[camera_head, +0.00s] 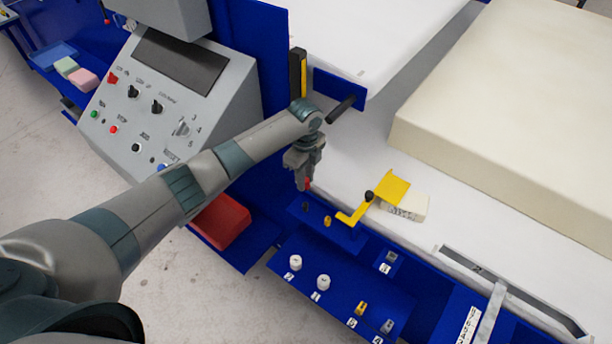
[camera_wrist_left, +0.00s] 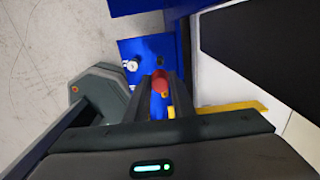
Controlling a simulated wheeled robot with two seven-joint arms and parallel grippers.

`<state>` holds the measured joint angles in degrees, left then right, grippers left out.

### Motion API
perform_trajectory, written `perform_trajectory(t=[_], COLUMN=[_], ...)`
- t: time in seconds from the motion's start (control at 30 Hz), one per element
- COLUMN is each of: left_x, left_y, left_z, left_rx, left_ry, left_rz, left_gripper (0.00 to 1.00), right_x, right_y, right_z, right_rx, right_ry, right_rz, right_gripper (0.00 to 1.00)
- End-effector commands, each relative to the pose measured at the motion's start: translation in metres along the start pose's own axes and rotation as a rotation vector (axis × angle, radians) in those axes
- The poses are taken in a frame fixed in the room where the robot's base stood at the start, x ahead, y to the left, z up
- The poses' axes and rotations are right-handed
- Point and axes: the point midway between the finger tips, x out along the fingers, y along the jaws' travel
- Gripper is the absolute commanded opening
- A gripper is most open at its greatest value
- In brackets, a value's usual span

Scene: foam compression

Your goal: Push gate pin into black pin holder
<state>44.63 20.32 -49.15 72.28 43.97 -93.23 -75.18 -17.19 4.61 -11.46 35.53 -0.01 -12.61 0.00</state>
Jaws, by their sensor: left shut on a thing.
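My left gripper (camera_head: 304,180) points down over the blue ledge beside the machine, shut on the red-topped gate pin (camera_head: 307,184). In the left wrist view, the red top (camera_wrist_left: 160,82) sits between the two fingers; the pin's lower part is hidden. A small black piece, which looks like the black pin holder (camera_head: 306,206), is on the blue ledge just below the gripper. A small yellow piece (camera_head: 327,221) is to its right. The pin appears above the black holder; I cannot tell whether they touch. My right gripper is not in view.
A yellow bracket with a black knob (camera_head: 369,196) stands right of the ledge. A lower blue shelf (camera_head: 340,290) carries white knobs and small pins. A grey control panel (camera_head: 180,110) stands left, a red bin (camera_head: 222,220) below it. A large cream foam block (camera_head: 500,110) lies right.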

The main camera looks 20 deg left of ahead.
Motion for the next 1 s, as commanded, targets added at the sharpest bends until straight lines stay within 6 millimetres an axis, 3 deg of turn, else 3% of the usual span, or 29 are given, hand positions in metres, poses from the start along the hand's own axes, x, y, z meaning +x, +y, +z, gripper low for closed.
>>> perform_trajectory(t=[0.37,0.83,1.0], left_x=[0.008,0.044,0.053], left_y=[0.000,0.000,0.000], left_z=[0.000,0.000,0.000], left_rx=[0.000,-0.001,0.000], left_ry=[0.000,-0.001,0.000], left_rz=[0.000,0.000,-0.001], left_gripper=[0.00,0.00,0.00], right_x=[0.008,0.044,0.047], right_y=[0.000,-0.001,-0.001], right_z=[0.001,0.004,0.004], right_rx=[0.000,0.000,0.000], right_ry=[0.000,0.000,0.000], right_rz=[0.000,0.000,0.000], right_gripper=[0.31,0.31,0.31])
